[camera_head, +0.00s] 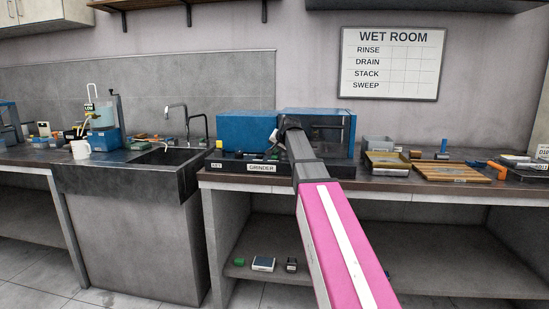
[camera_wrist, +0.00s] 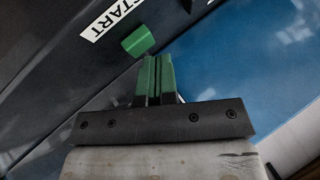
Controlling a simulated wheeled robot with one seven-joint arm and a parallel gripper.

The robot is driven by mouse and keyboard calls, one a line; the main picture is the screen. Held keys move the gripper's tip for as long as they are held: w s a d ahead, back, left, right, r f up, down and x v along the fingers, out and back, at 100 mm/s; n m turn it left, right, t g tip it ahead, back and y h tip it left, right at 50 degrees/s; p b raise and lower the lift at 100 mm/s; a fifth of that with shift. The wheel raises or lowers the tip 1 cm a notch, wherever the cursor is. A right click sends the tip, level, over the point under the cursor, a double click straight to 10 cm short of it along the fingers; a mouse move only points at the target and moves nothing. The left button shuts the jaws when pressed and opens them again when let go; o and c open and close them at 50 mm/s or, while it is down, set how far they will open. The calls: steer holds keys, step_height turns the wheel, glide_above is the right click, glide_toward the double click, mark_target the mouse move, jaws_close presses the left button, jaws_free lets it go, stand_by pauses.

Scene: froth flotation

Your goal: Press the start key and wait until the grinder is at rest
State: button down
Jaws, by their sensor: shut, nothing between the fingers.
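The blue grinder (camera_head: 247,131) stands on the bench behind a dark base with a "GRINDER" label (camera_head: 261,168). In the wrist view, the green start key (camera_wrist: 138,40) sits on the dark panel beside the white "START" label (camera_wrist: 112,18). My gripper (camera_wrist: 153,62) is shut and empty, its tips just below the key in the picture; I cannot tell whether they touch it. In the head view my arm covers part of the grinder and hides the gripper tips and the key. Whether the grinder is running cannot be told from these frames.
A sink with a tap (camera_head: 188,116) lies to the left. A white mug (camera_head: 80,149) and blue items stand beyond it. Trays and a wooden rack (camera_head: 452,172) lie on the bench to the right. A "WET ROOM" board (camera_head: 393,63) hangs on the wall.

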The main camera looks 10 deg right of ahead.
mark_target(276, 156)
steer(key=shift+f, duration=0.45)
stand_by(0.6)
steer(key=shift+r, duration=0.85)
steer(key=shift+r, duration=0.1)
steer(key=shift+r, duration=2.45)
steer(key=shift+s, duration=0.1)
